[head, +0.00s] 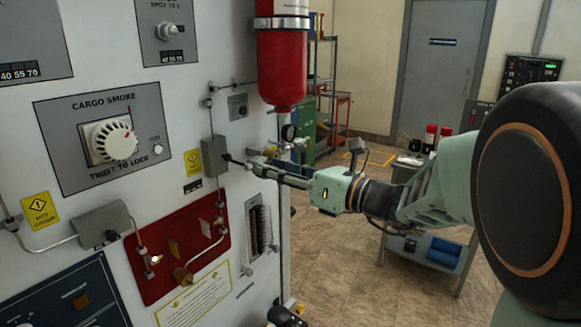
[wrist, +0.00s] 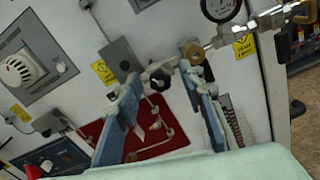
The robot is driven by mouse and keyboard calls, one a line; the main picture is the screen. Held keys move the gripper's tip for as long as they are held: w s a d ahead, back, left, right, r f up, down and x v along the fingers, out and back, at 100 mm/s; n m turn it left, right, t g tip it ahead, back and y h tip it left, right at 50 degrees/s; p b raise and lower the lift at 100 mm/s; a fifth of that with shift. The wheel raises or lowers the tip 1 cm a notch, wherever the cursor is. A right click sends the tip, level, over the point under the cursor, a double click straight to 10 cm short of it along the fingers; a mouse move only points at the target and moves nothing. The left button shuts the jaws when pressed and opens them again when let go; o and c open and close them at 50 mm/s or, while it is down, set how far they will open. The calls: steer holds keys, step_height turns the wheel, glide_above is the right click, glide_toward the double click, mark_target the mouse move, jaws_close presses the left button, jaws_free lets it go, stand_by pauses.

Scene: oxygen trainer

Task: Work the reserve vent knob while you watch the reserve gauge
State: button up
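My gripper (head: 256,164) reaches left toward the panel, below the red cylinder. In the wrist view its two blue-padded fingers (wrist: 161,79) stand wide apart with nothing clasped. A dark round knob (wrist: 158,75), which may be the reserve vent knob, shows between the fingertips; I see no contact, and its label is not readable. A round gauge (wrist: 219,8), perhaps the reserve gauge, is cut off by the top edge of the wrist view. A small gauge also shows beneath the cylinder in the head view (head: 289,132); its reading is too small to tell.
A red cylinder (head: 281,62) hangs above my gripper. A grey box (head: 214,157) with a dark lever sits on the panel close to the fingertips. Metal fittings (wrist: 250,25) run across the wrist view's upper right. A red plate (head: 180,250) with pipes lies lower left.

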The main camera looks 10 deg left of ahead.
jaws_close()
steer(key=shift+r+m, duration=0.1)
steer(key=shift+m, duration=0.3)
steer(key=m+p, duration=0.4)
steer(key=m, duration=0.1)
steer(key=shift+w+d+m+p, duration=0.1)
steer(key=shift+m+p, duration=0.2)
steer(key=shift+p, duration=0.1)
stand_by(0.4)
